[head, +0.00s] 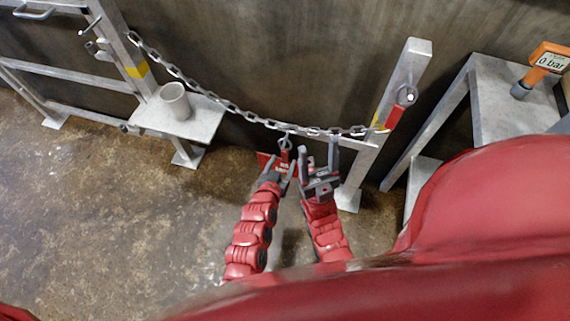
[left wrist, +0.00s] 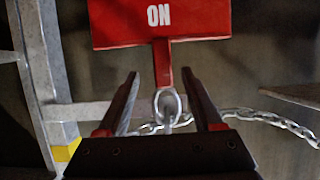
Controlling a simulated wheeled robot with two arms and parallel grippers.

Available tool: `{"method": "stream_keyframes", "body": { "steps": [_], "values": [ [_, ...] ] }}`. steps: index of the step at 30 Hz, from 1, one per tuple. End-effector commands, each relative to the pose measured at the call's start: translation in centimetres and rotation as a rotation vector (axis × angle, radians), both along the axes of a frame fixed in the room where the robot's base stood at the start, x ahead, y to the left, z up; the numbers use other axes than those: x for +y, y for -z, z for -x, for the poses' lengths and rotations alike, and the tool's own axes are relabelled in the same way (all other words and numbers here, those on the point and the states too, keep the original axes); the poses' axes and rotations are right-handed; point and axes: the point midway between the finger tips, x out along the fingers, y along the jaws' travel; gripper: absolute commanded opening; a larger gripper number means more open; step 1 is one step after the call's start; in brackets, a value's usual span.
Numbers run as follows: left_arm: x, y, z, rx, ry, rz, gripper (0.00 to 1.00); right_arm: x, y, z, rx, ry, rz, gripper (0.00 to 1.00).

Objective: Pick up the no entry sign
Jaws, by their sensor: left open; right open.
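The red no entry sign (head: 263,159) hangs from the chain in the head view, partly hidden by my left gripper (head: 279,164). In the left wrist view the sign (left wrist: 160,24) fills the top, with white letters reading "ON" and a narrow red stem running to a metal ring. My left gripper's fingers (left wrist: 160,74) are open, one on each side of the stem and ring, with gaps visible on both sides. My right gripper (head: 319,150) is open and empty, just right of the sign, close below the chain.
The chain (head: 215,98) sags between two metal posts; the right post (head: 401,85) has a red-handled hook. A grey cup (head: 175,101) stands on a small shelf (head: 205,120) at left. The dark wall is close behind.

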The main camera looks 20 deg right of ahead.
Motion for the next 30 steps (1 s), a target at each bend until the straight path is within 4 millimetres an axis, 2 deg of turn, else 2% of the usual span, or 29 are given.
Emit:
{"method": "stream_keyframes", "body": {
  "steps": [11,19,30],
  "values": [
    [-2.2,1.4,-4.0,0.000,0.000,0.001,0.68,0.0,1.4,0.0,0.000,0.000,0.000,0.60],
    [-2.3,1.5,-4.1,0.001,0.000,0.001,0.66,0.0,1.3,0.0,0.000,0.000,0.000,0.60],
    [-2.3,1.5,-4.1,-0.001,0.000,0.001,0.00,0.0,1.3,0.0,0.000,0.000,0.000,0.60]
  ]
}}
